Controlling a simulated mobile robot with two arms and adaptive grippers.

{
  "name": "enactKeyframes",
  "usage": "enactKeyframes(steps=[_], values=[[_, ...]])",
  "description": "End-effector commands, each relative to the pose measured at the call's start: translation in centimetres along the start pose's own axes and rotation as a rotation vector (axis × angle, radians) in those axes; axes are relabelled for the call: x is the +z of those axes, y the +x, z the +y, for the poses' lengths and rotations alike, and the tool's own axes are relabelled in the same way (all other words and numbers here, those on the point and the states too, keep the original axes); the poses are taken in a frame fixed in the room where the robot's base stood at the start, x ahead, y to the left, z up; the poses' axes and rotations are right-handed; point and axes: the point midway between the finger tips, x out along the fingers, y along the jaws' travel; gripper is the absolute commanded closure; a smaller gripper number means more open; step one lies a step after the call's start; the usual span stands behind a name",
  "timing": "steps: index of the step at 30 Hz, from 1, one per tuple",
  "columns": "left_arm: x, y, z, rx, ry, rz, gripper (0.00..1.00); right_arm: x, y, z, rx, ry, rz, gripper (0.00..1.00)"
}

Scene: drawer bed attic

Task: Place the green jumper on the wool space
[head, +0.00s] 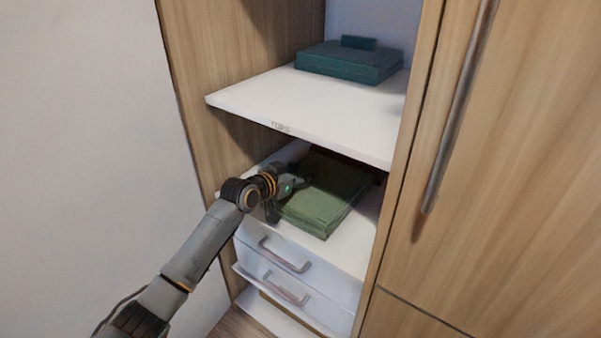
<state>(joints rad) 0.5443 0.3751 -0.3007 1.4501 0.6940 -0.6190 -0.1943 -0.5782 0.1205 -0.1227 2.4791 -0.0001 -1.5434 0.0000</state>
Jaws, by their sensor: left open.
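A folded green jumper (325,196) lies flat on the lower white shelf, on top of the drawer unit. My left gripper (290,196) is at the jumper's left edge, low over the shelf, with its jaws open. Whether its fingers touch the cloth cannot be told. A folded dark teal garment (350,62) with a smaller block on top lies at the back of that shelf. My right gripper is not in view.
Two white drawers with metal handles (285,255) sit below the lower shelf. The wooden left side panel (205,90) and the closed right door (520,170) with its long handle (460,105) bound the opening. The front of the upper shelf is clear.

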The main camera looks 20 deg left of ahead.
Motion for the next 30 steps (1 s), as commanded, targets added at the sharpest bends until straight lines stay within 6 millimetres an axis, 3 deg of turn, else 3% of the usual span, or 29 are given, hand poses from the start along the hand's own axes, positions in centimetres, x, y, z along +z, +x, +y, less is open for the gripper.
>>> enactKeyframes(steps=[5,18,21,30], values=[[-0.2,-0.8,-0.1,-0.001,0.001,-0.001,0.55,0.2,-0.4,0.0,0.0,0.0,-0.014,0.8],[-0.2,-9.6,0.0,0.001,0.003,-0.002,0.55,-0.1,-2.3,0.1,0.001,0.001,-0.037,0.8],[-0.2,-10.9,-0.1,-0.001,0.001,-0.001,0.55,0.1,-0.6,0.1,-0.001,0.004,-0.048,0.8],[-0.2,-12.1,0.0,0.001,0.0,0.0,0.55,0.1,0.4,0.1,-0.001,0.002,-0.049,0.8]])
